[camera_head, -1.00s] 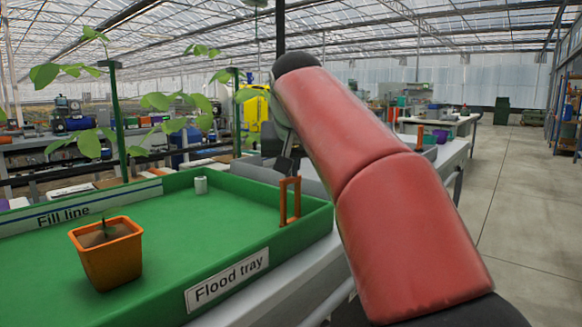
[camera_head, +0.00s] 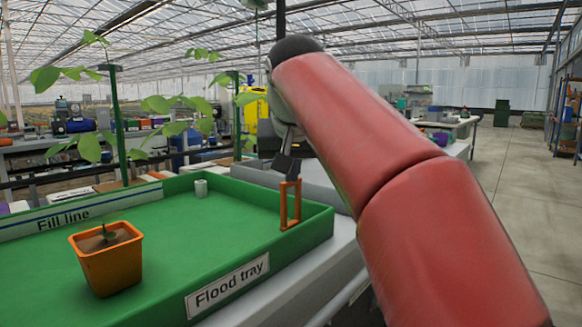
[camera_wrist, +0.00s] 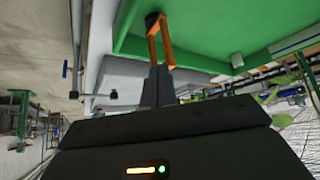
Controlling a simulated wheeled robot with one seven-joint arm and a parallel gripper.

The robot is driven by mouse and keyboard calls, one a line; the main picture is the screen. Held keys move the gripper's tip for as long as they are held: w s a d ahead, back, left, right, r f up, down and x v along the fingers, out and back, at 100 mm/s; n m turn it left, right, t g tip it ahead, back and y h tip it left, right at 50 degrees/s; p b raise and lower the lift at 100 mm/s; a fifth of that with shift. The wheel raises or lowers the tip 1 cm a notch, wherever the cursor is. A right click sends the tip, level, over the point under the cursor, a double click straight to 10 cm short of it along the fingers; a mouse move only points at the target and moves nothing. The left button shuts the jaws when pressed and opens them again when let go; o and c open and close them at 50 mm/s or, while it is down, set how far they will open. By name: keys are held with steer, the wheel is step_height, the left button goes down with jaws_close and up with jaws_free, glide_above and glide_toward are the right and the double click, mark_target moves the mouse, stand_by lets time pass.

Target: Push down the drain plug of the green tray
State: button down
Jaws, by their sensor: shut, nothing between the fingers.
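The green tray (camera_head: 232,258), labelled "Flood tray", stands at the lower left in the head view, and its green wall (camera_wrist: 185,58) shows at the top of the wrist view. An upright orange loop handle (camera_head: 284,207), which looks like the drain plug's, stands inside the tray's right corner. In the wrist view the orange handle (camera_wrist: 165,42) has a black end at the tray floor. My gripper (camera_wrist: 158,72) is shut and empty, its fingertips close to the handle in that picture; I cannot tell whether they touch.
An orange pot (camera_head: 110,265) with a seedling and a small white cylinder (camera_head: 201,188) stand in the tray. Leafy plants on green stakes (camera_head: 118,120) rise behind it. A grey surface (camera_wrist: 130,75) lies beside the tray. Open floor (camera_head: 530,190) lies at the right.

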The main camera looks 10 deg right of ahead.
steer(key=p+v, duration=0.1)
steer(key=v, duration=0.3)
steer(key=shift+s+a+r, duration=0.1)
steer(key=shift+s+r, duration=0.2)
steer(key=s+f, duration=0.7)
steer(key=f, duration=0.3)
steer(key=s+d+f+n+g+y+p, duration=0.1)
steer(key=s+f, duration=0.5)
steer(key=f, duration=0.4)
steer(key=s+d+f+n, duration=0.1)
steer(key=s+f, duration=0.6)
steer(key=f, duration=0.4)
steer(key=shift+s+g+p, duration=0.3)
steer(key=shift+p, duration=0.1)
steer(key=shift+r, duration=0.1)
